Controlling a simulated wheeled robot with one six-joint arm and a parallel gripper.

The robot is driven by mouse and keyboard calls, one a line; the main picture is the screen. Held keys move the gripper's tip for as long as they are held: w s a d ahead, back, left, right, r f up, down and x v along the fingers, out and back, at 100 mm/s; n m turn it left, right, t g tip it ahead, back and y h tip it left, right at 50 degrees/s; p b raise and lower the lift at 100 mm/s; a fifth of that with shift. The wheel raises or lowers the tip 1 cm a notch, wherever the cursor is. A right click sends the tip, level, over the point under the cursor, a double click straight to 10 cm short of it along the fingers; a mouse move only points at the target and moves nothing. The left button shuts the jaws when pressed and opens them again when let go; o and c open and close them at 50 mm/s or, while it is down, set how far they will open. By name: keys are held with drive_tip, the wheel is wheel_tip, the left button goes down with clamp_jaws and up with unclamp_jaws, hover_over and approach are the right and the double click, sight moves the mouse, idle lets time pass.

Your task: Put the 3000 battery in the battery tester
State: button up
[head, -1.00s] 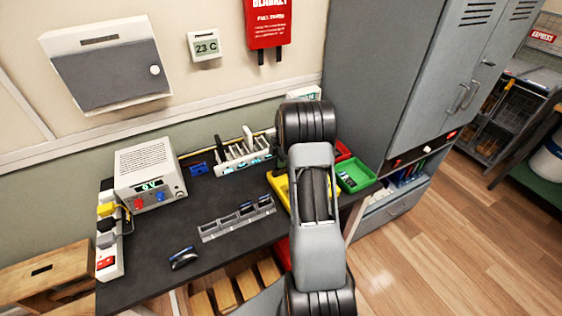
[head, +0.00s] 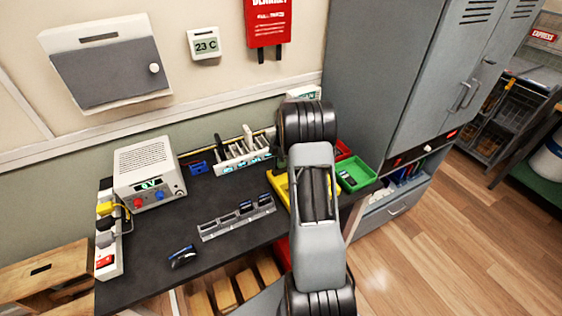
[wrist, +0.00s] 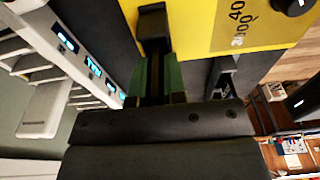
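My arm covers the right part of the bench in the head view, and my gripper is hidden there. The yellow tray (head: 281,190) is partly behind my arm in the head view. A grey slotted holder (head: 236,217) has dark-blue pieces in its right slots. No battery can be read as 3000. I cannot tell for sure which device is the battery tester.
A white unit with upright slots and blue displays (head: 242,152) stands at the back, beside a power supply (head: 148,172). A green tray (head: 356,175) is right of my arm. A small blue and black item (head: 183,257) lies front left.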

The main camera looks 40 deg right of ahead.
drive_tip(key=o, duration=0.4)
drive_tip(key=shift+r, duration=0.1)
wheel_tip(320, 180, up, 14)
drive_tip(key=d+b, duration=0.1)
drive_tip(key=d, duration=0.1)
drive_tip(key=shift+s+a+r+m+t+h, duration=0.35)
drive_tip(key=shift+s+a+m+t, duration=0.3)
drive_tip(key=shift+s+a+m, duration=2.65)
drive_tip(key=shift+s+a+r+m+t+h, duration=0.1)
drive_tip(key=shift+s+a+r+m+t, duration=0.45)
drive_tip(key=shift+s+a+m, duration=2.75)
drive_tip(key=shift+s+a+r+m+t+h, duration=0.3)
drive_tip(key=shift+s+a+m+t, duration=0.85)
drive_tip(key=shift+s+a, duration=3.85)
